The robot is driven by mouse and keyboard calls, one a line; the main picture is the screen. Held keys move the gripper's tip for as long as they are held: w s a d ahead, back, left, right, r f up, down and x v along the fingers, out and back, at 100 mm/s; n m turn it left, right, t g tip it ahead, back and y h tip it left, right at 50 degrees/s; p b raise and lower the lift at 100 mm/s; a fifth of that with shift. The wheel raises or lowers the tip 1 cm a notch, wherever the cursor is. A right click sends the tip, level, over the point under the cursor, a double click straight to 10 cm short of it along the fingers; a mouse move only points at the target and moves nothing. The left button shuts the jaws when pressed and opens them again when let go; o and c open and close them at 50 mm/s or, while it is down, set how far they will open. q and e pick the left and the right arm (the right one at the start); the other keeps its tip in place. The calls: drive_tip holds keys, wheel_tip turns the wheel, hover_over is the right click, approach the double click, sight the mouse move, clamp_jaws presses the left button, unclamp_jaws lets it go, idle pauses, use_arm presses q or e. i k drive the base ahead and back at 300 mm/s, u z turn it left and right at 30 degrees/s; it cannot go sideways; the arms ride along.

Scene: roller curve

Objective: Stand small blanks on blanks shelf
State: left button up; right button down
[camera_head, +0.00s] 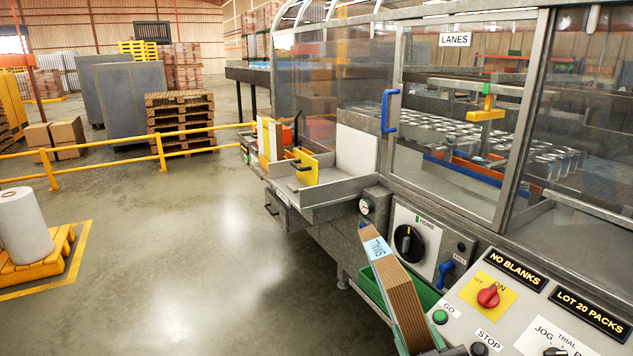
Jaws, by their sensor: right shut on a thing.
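A bundle of brown cardboard blanks (402,300) with a pale blue label reading SMALL stands tilted in the lower middle, in front of the machine. My right gripper (438,350) shows only as a dark part at the bottom edge, shut on the lower end of the bundle; its fingers are mostly out of frame. A grey metal shelf (345,207) juts from the machine's left end, with a yellow plate (305,168) standing on it and an open, empty-looking floor beside the plate. My left gripper is not in view.
A green bin (428,294) sits behind the bundle. The control panel (500,318) at right has knobs, buttons and a NO BLANKS sign (515,266). A blue door handle (389,110) sticks out above the shelf.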

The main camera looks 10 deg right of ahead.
sight(321, 169)
drive_tip(key=i, duration=1.4)
